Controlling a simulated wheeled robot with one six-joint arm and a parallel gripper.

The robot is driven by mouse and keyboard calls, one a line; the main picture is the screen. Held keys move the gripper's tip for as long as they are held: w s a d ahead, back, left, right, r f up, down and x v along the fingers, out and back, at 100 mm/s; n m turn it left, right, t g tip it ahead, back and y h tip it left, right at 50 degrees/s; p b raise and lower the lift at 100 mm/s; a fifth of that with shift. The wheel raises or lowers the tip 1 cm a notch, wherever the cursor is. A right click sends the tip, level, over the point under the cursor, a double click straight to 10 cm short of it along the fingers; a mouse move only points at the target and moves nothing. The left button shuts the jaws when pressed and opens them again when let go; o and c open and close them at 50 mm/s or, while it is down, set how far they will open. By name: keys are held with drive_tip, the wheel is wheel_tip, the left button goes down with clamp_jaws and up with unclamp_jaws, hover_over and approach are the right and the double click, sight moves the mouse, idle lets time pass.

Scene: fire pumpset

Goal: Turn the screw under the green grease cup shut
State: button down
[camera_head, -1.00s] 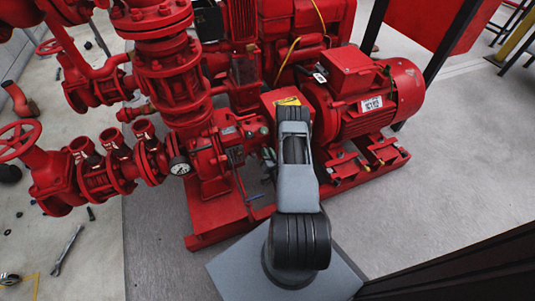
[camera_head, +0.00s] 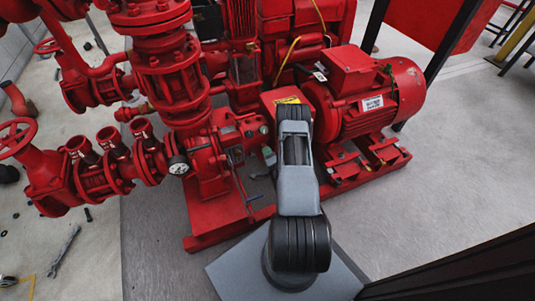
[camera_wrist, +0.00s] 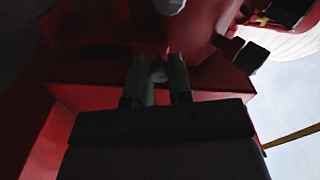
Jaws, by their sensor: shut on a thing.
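My gripper (camera_wrist: 159,84) points into the red pump housing. A small pale greenish round thing (camera_head: 264,130), likely the grease cup, shows on the red pump body in the head view, just above my gripper tip (camera_head: 269,156). A pale rounded part (camera_wrist: 170,5) shows at the top edge of the wrist view; I cannot tell if it is the cup. My forearm hides part of the pump, and the wrist view is dark.
The red motor (camera_head: 370,95) stands to the right of my arm on a red base. A pressure gauge (camera_head: 179,166) and flanged red pipes stand to the left. A thin lever (camera_head: 240,180) is near the gripper. A wrench (camera_head: 64,250) lies on the floor, left.

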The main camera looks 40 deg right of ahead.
drive_tip(key=m, duration=0.5)
drive_tip(key=shift+s+f+m+b, duration=0.1)
drive_tip(key=shift+m+b, duration=0.2)
drive_tip(key=shift+m, duration=0.4)
drive_tip(key=c, duration=1)
unclamp_jaws()
drive_tip(key=shift+c, duration=0.2)
drive_tip(key=p+v, duration=0.3)
drive_tip(key=v, duration=1)
drive_tip(key=shift+s, duration=0.35)
drive_tip(key=shift+a, duration=0.1)
